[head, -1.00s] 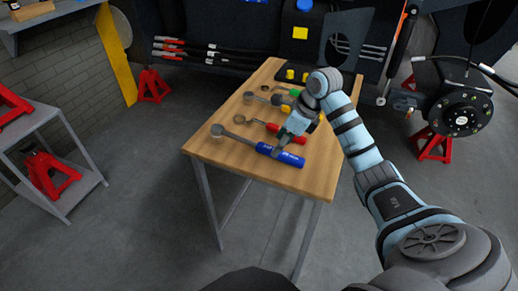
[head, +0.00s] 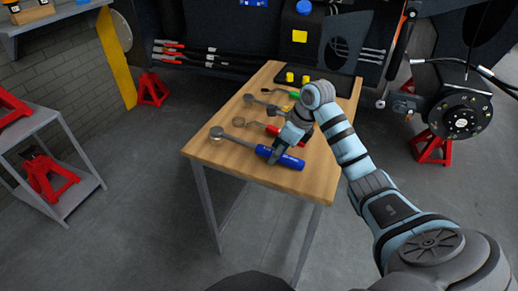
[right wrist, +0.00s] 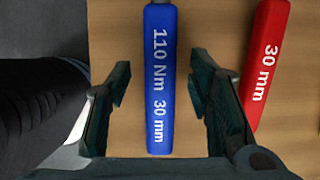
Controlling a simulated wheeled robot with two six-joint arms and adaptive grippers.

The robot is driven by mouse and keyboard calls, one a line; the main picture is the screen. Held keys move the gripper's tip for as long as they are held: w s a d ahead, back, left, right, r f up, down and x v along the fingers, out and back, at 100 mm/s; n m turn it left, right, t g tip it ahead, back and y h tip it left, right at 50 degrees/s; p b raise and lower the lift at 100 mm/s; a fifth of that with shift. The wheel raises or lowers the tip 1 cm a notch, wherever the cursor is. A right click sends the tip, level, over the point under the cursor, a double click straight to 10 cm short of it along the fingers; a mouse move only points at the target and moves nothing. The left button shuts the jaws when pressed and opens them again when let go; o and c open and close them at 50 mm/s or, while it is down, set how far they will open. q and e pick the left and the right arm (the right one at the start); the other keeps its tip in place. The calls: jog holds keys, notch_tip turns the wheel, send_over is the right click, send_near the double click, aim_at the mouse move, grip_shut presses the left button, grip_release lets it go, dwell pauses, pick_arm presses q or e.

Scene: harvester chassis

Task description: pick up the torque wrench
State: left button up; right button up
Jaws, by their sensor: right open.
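The torque wrench has a blue handle (head: 282,157) and a grey shaft and round head (head: 217,132). It lies on the wooden table near its front edge. In the right wrist view the blue handle (right wrist: 160,80) reads "110 Nm 30 mm". My right gripper (head: 279,153) is at the handle. In the right wrist view its open fingers (right wrist: 160,88) stand on both sides of the handle, with a gap on each side. The left gripper is not in view.
A red-handled wrench (right wrist: 265,65) marked "30 mm" lies close to the right finger. Several other tools lie farther back on the wooden table (head: 255,172). A dark tray (head: 318,82) with yellow pieces is at the far end. The table's front edge is close by.

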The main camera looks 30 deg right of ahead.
grip_shut()
jog(key=shift+r, duration=0.1)
notch_tip(320, 180, up, 9)
jog(key=shift+w+p, duration=0.1)
jog(key=shift+p, duration=1.15)
notch_tip(320, 180, up, 11)
jog(key=p, duration=1)
jog(key=shift+r, duration=0.2)
